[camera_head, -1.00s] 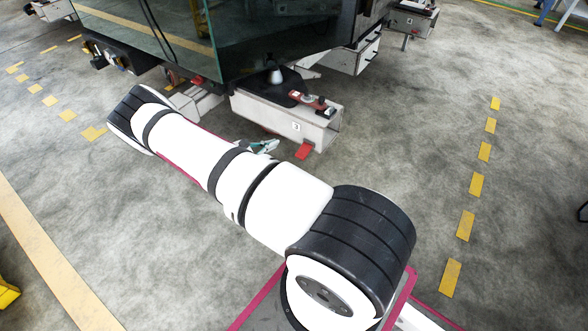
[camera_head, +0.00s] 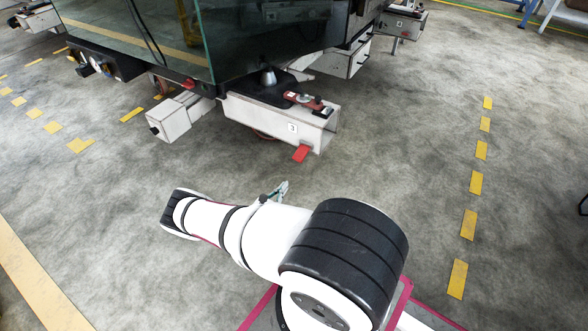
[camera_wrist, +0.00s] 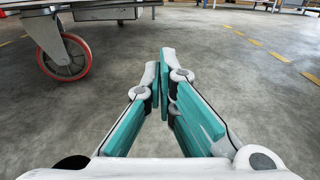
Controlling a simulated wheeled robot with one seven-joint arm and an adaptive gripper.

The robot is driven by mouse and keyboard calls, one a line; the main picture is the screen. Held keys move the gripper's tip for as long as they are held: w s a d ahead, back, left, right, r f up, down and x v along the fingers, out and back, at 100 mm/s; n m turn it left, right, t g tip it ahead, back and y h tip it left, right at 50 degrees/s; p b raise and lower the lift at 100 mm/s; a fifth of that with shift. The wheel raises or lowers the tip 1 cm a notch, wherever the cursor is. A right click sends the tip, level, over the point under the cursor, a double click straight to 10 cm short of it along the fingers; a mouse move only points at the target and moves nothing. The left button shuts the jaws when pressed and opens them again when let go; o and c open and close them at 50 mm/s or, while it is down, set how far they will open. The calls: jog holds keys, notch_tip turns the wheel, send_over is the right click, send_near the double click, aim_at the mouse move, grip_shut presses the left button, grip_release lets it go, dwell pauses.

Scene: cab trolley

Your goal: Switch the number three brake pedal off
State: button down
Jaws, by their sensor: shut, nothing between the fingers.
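The number three brake pedal (camera_head: 301,153) is a small red plate sticking out low at the end of a white trolley leg (camera_head: 262,118) marked "3". I cannot tell from its tilt whether it is on or off. My gripper (camera_head: 281,189) is in front of the pedal and apart from it, over open floor, partly hidden behind my arm. In the wrist view my gripper (camera_wrist: 163,62) has its teal fingers closed together, with nothing between them. The pedal does not show in the wrist view.
A glass cab (camera_head: 270,35) stands on the trolley. Another white leg (camera_head: 180,115) and a red pedal (camera_head: 188,84) are to the left. The wrist view shows a red-rimmed caster wheel (camera_wrist: 62,55). The floor around my arm is clear.

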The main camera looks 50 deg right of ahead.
aim_at(301, 154)
jog(key=d+r+b, duration=0.2)
jog(key=d+r, duration=0.1)
jog(key=d, duration=0.5)
jog(key=shift+w+d+r+b, duration=0.3)
jog(key=shift+d+r+b, duration=0.05)
jog(key=shift+d+b, duration=0.05)
dwell(0.5)
